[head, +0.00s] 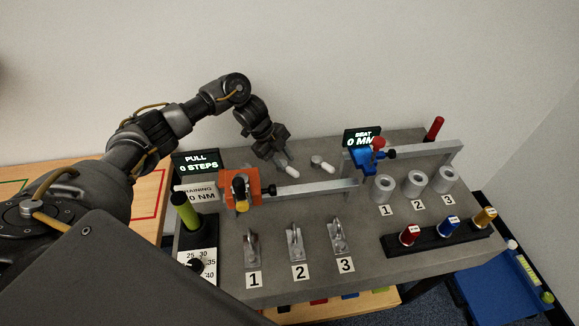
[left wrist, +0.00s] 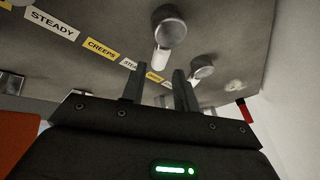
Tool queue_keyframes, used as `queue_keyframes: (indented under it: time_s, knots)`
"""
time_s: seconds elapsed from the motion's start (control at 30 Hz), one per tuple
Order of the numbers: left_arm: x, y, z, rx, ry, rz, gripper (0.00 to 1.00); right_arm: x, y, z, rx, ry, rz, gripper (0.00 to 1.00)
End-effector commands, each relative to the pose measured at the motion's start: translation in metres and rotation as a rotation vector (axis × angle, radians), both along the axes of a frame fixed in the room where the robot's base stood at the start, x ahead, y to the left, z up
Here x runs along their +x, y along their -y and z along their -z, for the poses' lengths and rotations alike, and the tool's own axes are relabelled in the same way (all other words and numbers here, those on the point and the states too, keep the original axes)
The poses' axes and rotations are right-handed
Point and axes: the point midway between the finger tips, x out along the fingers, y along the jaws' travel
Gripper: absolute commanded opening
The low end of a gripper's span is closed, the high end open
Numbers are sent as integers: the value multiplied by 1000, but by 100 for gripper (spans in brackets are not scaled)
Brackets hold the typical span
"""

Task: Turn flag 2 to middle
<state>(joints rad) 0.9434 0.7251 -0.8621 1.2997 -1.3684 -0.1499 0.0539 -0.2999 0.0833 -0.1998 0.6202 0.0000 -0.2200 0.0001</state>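Two round grey knobs with white pointers, which look like the flags, stand at the back of the grey bench: one (head: 292,171) beside my left gripper, one (head: 328,168) to its right. I see no numbers on them, so I cannot tell which is flag 2. My left gripper (head: 275,153) points down close to the nearer pointer; contact is unclear. In the left wrist view its fingers (left wrist: 158,88) are apart with nothing held. That view shows a larger knob (left wrist: 168,30) and a smaller knob (left wrist: 203,67) beyond the fingers. My right gripper is out of view.
An orange block (head: 240,188) with a metal bar stands in front of my left gripper. A blue block (head: 365,158) stands to the right. Labelled yellow and white strips (left wrist: 103,48) run along the bench. Numbered metal cleats (head: 296,243) are at the front, grey cylinders (head: 415,183) right.

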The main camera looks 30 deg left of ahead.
Motion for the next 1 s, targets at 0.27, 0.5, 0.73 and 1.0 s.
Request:
queue_keyframes:
  time_s: [0.27,0.5,0.73,1.0]
  knots:
    - [6,17,33,0,0,-1,30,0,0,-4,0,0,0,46]
    - [7,19,40,1,1,-1,30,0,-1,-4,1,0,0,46]
    - [7,19,40,1,1,-1,21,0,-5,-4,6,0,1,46]
    - [7,19,40,1,1,-1,0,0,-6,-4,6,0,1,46]
